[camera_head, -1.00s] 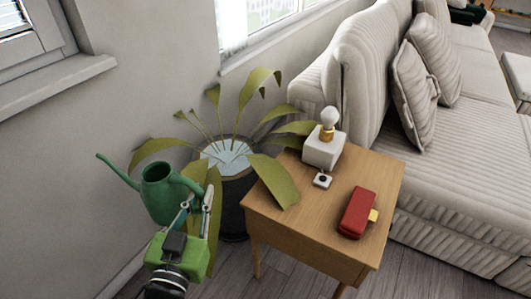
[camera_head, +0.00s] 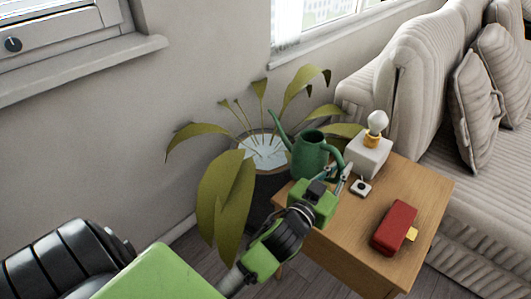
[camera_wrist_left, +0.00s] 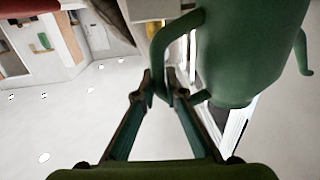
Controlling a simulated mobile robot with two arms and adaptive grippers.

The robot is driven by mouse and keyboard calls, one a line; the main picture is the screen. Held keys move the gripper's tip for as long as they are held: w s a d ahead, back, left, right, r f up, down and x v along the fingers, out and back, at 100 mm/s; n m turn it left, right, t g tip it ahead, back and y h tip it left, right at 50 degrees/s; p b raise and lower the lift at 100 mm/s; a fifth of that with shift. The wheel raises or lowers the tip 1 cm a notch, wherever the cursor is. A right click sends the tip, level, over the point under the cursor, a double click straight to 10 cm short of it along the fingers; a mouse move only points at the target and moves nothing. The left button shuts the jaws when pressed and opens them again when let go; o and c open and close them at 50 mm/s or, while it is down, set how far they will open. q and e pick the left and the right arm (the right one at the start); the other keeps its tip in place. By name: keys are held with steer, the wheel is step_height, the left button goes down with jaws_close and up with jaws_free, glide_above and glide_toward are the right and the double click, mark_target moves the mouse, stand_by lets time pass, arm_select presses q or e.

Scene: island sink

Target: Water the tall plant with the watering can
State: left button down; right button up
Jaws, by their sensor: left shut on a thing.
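The green watering can (camera_head: 309,155) is held upright by its handle in my left gripper (camera_head: 343,172). Its spout points up and to the left, over the right part of the pot. In the left wrist view the can's handle (camera_wrist_left: 158,50) sits between the fingertips (camera_wrist_left: 160,88), with the can's body to the right. The tall plant (camera_head: 228,190) has long green leaves and stands in a dark round pot (camera_head: 262,200) with a pale surface inside. The can hides part of the plant's right side. My right gripper is not in view.
A wooden side table (camera_head: 345,235) stands right of the pot. A striped sofa (camera_head: 420,110) stands behind; a wall is at left.

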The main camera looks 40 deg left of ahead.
arm_select(q)
steer(key=w+a+r+b, duration=0.1)
steer(key=w+a, duration=0.1)
steer(key=w, duration=0.5)
steer(key=w+a+n+y+b, duration=0.1)
steer(key=w+a, duration=0.1)
steer(key=w, duration=0.5)
steer(key=shift+a+r+y, duration=0.3)
steer(key=shift+a+r, duration=0.05)
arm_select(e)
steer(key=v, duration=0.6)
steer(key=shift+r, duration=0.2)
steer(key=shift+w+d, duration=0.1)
